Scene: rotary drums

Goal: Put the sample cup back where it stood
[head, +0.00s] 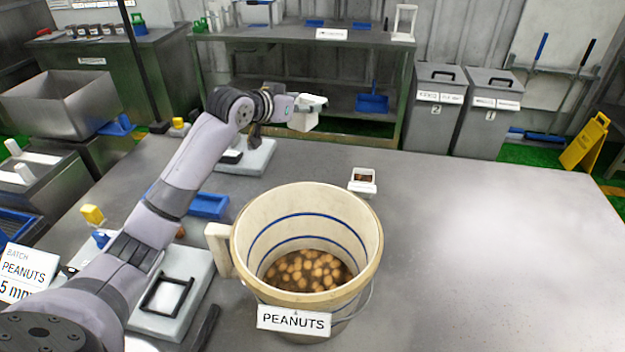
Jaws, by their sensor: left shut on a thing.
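My left arm reaches from the lower left over the bench. Its gripper (299,110) is shut on a white cup-like thing, which I take to be the sample cup (309,119), held up in the air beyond the drum. The fingers are small and mostly hidden, and the inside of the cup is not visible. A small square white tray (363,188) with brown contents stands on the bench behind the drum, apart from my gripper. My right gripper is not in view.
A cream drum (250,215) labelled PEANUTS, holding nuts, stands mid-bench. A blue tray (208,205), a pale scale-like device (258,160) and a batch sign (27,272) lie to its left. The bench's right side (490,240) is clear.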

